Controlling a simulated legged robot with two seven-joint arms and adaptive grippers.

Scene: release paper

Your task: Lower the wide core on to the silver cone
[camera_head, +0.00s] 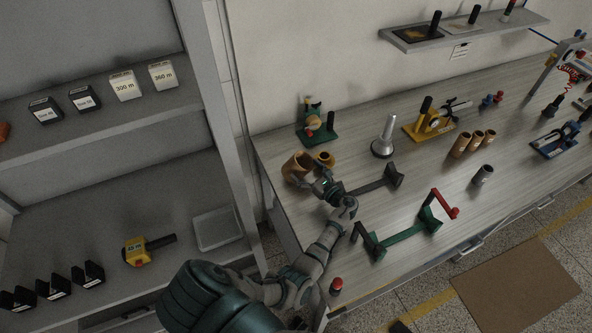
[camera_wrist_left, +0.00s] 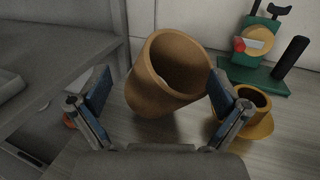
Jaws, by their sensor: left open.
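The wide core (camera_head: 296,164) is a brown, open-ended tube at the left end of the workbench. In the left wrist view the wide core (camera_wrist_left: 160,92) shows its open mouth and appears tilted; I cannot tell if it touches the bench. My left gripper (camera_head: 313,178) is open at the core's near side. In the wrist view its two blue-padded fingers (camera_wrist_left: 160,85) stand on either side of the core, with no clear grip. The silver cone (camera_head: 388,132) stands upright on a dark round base to the right of the core. My right gripper is not in view.
A small flanged brown core (camera_head: 326,158) sits right beside the wide core. A green stand (camera_head: 317,137) is behind. A dark bracket (camera_head: 377,184) and a green-red crank frame (camera_head: 410,232) lie nearer. Several brown tubes (camera_head: 463,144) stand farther right. Shelving (camera_head: 100,130) is at left.

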